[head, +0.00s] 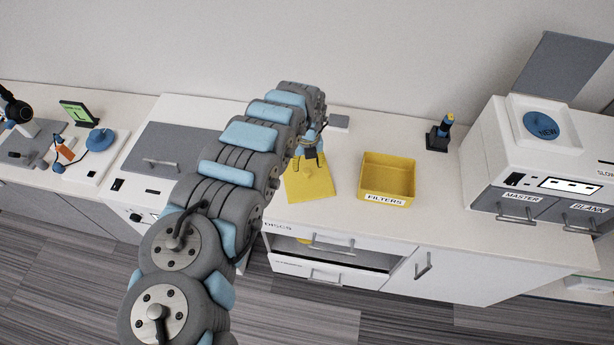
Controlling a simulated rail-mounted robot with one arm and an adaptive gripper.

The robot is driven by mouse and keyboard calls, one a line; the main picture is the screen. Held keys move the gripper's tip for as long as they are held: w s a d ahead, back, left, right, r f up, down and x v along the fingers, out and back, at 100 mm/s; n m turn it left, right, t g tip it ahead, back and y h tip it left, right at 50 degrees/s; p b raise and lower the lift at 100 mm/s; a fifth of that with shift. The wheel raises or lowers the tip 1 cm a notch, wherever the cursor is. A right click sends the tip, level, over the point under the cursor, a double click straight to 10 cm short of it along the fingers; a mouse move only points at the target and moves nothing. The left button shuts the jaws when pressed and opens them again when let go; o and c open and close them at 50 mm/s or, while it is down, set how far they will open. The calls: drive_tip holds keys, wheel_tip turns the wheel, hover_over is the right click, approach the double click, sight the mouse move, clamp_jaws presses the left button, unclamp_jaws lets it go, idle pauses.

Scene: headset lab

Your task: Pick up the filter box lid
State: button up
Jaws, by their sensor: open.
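The filter box lid (311,188) is a flat yellow panel lying on the white counter. It is left of the open yellow filter box (387,178), which has a "FILTERS" label on its front. My gripper (311,160) is over the far part of the lid, pointing down, with its fingers open. I cannot tell whether the fingertips touch the lid. My arm and gripper hide part of the lid's far and left side.
A drawer (340,252) below the counter edge stands partly open. A dark holder with a blue and yellow tool (439,133) stands back right. A white machine (548,150) with a raised grey cover is at right. The counter in front of the tool is clear.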

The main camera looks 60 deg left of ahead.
sight(307, 171)
drive_tip(key=shift+s+f, duration=0.15)
drive_tip(key=shift+f, duration=1.8)
clamp_jaws()
